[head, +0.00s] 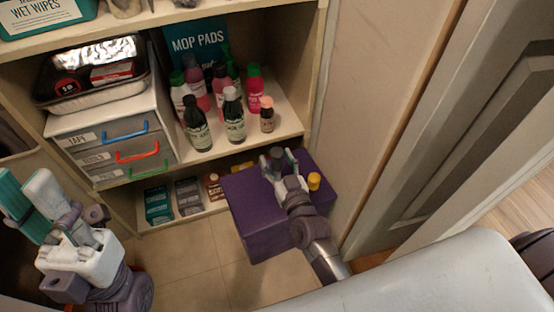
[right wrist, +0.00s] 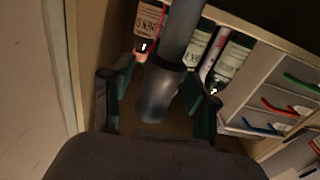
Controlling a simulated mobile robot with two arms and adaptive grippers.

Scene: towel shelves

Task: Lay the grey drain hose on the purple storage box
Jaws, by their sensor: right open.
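The purple storage box (head: 255,205) stands low in front of the shelves in the head view. My right gripper (head: 277,156) is above the box's far part, with its fingers apart. In the right wrist view, a grey tube with a wider end, which looks like the grey drain hose (right wrist: 157,90), lies between the open fingers of my right gripper (right wrist: 160,112). I cannot make out the hose clearly in the head view, nor tell whether it touches the box. My left gripper (head: 27,190), with teal and white fingers, is at the lower left, open and empty.
The shelf (head: 285,125) above the box holds several bottles (head: 235,115) and a drawer unit (head: 120,140). A yellow item (head: 314,181) shows at the box's right end. A wall panel (head: 375,120) bounds the right. Tiled floor (head: 185,255) is free left of the box.

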